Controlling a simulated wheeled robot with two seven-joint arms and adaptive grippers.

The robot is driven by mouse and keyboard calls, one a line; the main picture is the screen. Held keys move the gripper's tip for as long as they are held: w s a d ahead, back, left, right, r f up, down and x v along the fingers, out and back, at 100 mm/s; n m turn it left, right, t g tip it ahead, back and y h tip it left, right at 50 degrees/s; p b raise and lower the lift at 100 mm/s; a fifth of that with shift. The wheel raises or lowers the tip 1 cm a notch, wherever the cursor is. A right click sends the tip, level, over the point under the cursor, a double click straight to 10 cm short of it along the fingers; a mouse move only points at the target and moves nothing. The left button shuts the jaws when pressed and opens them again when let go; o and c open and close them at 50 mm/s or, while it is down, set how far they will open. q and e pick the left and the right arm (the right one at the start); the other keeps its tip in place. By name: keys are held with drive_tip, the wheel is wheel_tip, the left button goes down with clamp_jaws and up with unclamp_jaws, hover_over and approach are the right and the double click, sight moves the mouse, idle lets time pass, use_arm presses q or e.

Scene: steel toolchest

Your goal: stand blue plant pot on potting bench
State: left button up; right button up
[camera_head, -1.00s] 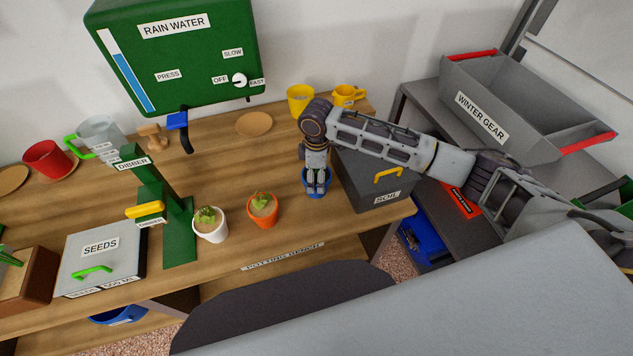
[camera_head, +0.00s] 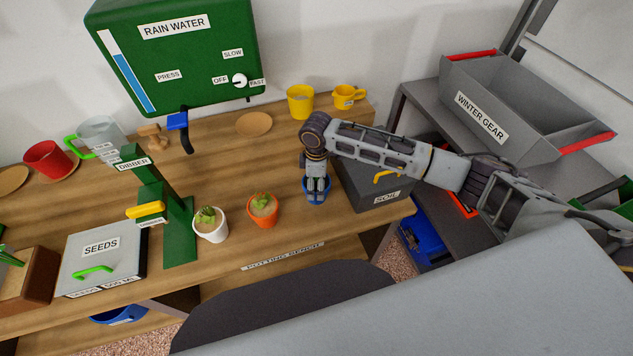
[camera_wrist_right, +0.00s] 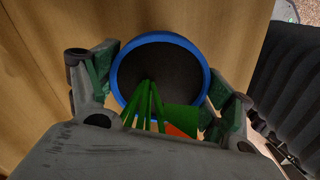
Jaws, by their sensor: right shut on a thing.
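The blue plant pot (camera_head: 316,202) is at the right part of the wooden potting bench (camera_head: 250,180), just left of the grey soil box. In the right wrist view its blue rim (camera_wrist_right: 160,38) rings dark soil, with green strands and a bit of orange in front. My right gripper (camera_head: 317,187) points down and is shut on the pot, one finger on each side, as the right wrist view (camera_wrist_right: 160,95) shows. The pot looks upright at or just above the bench top; I cannot tell if its base touches. My left gripper is not in view.
An orange pot (camera_head: 262,212) and a white pot (camera_head: 210,226) with plants stand left of the blue pot. The soil box (camera_head: 375,198) is close on its right. Yellow cups (camera_head: 300,103) stand behind. Bare bench lies between the orange pot and the yellow cups.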

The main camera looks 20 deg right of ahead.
drive_tip(key=o, duration=1.6)
wheel_tip(320, 180, up, 12)
drive_tip(key=b, duration=0.1)
